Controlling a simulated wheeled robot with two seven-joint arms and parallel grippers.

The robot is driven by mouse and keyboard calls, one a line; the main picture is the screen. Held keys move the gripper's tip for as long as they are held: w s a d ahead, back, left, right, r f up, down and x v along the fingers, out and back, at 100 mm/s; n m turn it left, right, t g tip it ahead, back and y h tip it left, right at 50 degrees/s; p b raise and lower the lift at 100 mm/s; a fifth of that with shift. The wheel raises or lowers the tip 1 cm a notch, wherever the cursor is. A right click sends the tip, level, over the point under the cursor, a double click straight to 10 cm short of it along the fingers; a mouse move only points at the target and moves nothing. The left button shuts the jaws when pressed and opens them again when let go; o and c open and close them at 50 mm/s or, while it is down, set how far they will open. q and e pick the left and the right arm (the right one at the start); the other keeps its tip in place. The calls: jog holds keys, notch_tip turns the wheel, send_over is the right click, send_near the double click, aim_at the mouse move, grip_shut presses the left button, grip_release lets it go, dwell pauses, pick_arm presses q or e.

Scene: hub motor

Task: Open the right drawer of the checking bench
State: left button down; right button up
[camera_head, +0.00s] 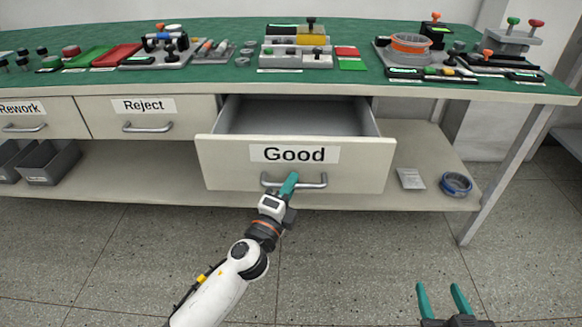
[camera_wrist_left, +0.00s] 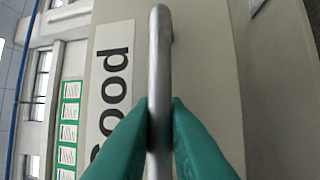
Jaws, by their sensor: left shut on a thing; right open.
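The right drawer (camera_head: 222,155), labelled "Good", is pulled out from the checking bench (camera_head: 470,92), and its grey inside (camera_head: 290,117) shows empty where visible. Its metal bar handle (camera_head: 318,181) is on the drawer front. My left gripper (camera_head: 290,180) is shut on the handle. In the left wrist view the green fingers (camera_wrist_left: 158,125) sit on both sides of the handle bar (camera_wrist_left: 160,60), with the label beside it. My right gripper (camera_head: 444,300) is open and empty at the bottom right, above the floor and apart from the bench.
The "Reject" drawer (camera_head: 190,112) and "Rework" drawer (camera_head: 60,108) are shut. The green bench top holds several fixtures and parts. The lower shelf (camera_head: 130,175) carries grey bins (camera_head: 50,165), a blue tape roll (camera_head: 456,184) and a packet (camera_head: 411,179). The floor in front is clear.

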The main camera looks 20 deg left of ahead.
pick_arm(q)
jog(key=s+d, duration=0.1)
jog(key=s, duration=0.4)
jog(key=shift+s+d, duration=0.35)
jog(key=shift+s, duration=0.05)
pick_arm(e)
jog(key=shift+r, duration=0.15)
pick_arm(q)
jog(key=c, duration=1.5)
grip_release()
jog(key=shift+o, duration=0.2)
jog(key=b+v, duration=0.3)
jog(key=v, duration=0.9)
jog(key=shift+b, duration=0.4)
pick_arm(e)
notch_tip(320, 180, up, 12)
jog(key=s+a+t+y, duration=0.1)
jog(key=s+t+y, duration=0.1)
jog(key=t, duration=0.7)
jog(key=shift+a+r+t+y, duration=0.25)
jog(key=shift+t+y, duration=0.15)
jog(key=shift+y, duration=0.2)
